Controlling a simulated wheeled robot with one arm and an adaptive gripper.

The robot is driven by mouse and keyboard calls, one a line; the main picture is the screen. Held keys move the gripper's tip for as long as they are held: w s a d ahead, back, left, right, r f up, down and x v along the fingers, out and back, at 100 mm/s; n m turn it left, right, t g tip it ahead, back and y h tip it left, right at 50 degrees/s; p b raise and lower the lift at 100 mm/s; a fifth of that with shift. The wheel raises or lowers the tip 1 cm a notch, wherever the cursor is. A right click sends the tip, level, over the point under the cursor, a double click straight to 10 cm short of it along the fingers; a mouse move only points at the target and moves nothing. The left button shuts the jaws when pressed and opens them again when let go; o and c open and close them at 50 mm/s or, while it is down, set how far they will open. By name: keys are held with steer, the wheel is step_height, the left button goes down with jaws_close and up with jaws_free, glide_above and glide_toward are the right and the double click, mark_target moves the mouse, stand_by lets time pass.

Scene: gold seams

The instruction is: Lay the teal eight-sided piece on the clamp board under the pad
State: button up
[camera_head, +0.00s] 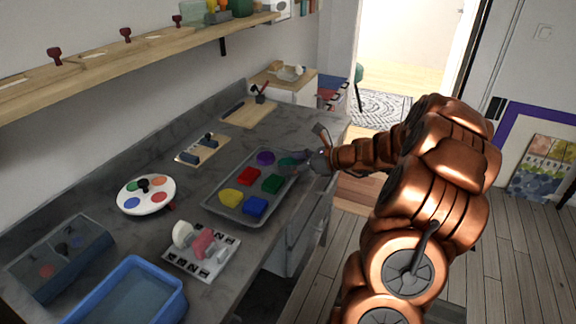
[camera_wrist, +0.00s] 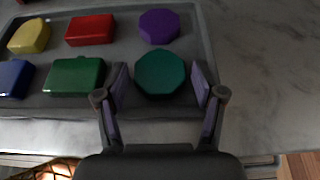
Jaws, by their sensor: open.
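The teal eight-sided piece (camera_wrist: 160,72) lies flat on the grey tray (camera_wrist: 25,108), near one edge, in the wrist view. In the wrist view my gripper (camera_wrist: 160,85) is open, with one finger on each side of the teal piece and gaps between. A light wooden board (camera_head: 247,112) at the back of the counter carries a small black and red-handled device (camera_head: 261,95), which looks like the clamp. Its pad is too small to make out.
The tray also holds purple (camera_head: 265,158), red (camera_head: 248,176), green (camera_head: 272,184), yellow (camera_head: 231,196) and blue (camera_head: 255,206) pieces. Another board with dark blocks (camera_head: 203,149) lies between tray and wall. A round palette (camera_head: 147,205) and blue bin (camera_head: 126,294) stand nearer.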

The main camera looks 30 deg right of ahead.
steer(key=shift+w+a, duration=0.15)
steer(key=shift+c, duration=0.4)
steer(key=c, duration=1)
steer(key=shift+r, duration=0.1)
